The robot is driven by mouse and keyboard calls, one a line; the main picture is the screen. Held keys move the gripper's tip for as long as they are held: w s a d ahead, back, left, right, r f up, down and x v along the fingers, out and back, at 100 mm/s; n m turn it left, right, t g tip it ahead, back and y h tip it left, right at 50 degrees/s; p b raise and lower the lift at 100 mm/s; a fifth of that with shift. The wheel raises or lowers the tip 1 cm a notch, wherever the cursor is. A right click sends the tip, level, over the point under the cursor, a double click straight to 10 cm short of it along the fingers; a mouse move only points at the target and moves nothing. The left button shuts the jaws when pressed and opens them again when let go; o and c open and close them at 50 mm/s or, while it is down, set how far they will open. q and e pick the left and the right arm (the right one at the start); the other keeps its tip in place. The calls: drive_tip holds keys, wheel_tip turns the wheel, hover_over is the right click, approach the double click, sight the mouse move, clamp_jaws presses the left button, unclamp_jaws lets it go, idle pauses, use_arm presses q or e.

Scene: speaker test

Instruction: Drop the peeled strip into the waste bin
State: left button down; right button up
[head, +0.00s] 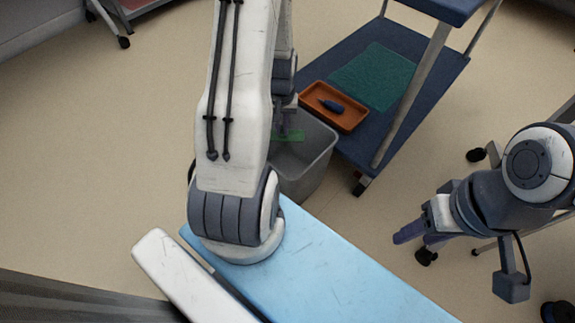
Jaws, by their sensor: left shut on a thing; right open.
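The peeled strip (290,135) is a small green piece in the head view, at the tip of my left gripper (286,124). That gripper is shut on the strip and points down over the grey waste bin (318,165). The strip shows against the open mouth of the bin; its exact height over the rim is hard to tell. My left arm hides the bin's left side. My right gripper (408,235), with purple fingers, is open and empty at the right, well apart from the bin.
A dark blue cart (415,45) stands close to the right of the bin. Its lower shelf bears an orange tray (312,97) with a dark blue tool (331,106) and a green mat (375,75). A light blue padded surface (330,275) lies in front. Beige floor at left is clear.

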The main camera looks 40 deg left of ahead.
use_arm(q)
drive_tip(key=shift+f, duration=0.35)
drive_tip(key=shift+r, duration=0.1)
use_arm(e)
drive_tip(key=shift+f, duration=0.3)
use_arm(q)
drive_tip(key=c, duration=0.8)
unclamp_jaws()
drive_tip(key=shift+c, duration=0.2)
wheel_tip(320, 180, up, 10)
drive_tip(key=p, duration=0.5)
drive_tip(key=shift+r+p, duration=0.2)
drive_tip(key=shift+p, duration=0.2)
use_arm(e)
wheel_tip(320, 180, up, 6)
drive_tip(key=shift+f, duration=0.1)
